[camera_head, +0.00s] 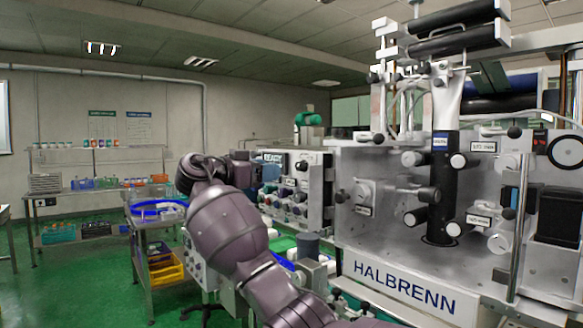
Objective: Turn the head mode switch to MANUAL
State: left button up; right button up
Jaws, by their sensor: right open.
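A control panel (314,184) with several knobs and buttons stands left of the large machine. A "READY" display sits at its top left. A dark knob (302,166) shows on its upper part, with several more knobs in rows below. The labels are too small to read, so I cannot tell which knob is the head mode switch or where it points. My right gripper (266,170) is in front of the panel's left side, below the display. It is open, small and partly hidden behind my arm; I cannot tell whether it touches anything. My left gripper is out of view.
The large machine marked HALBRENN (405,284) fills the right side, with rollers and projecting knobs. A steel cart (143,236) with a blue ring and yellow bins stands left of my arm. Shelving (95,191) lines the back wall. Green floor is open at left.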

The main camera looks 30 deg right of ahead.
aim_at(297, 167)
jog(key=d, duration=0.5)
jog(key=d+p, duration=0.1)
jog(key=d, duration=0.2)
jog(key=shift+w+d, duration=0.3)
jog(key=shift+d, duration=0.05)
jog(key=c, duration=0.9)
jog(key=shift+c, duration=0.2)
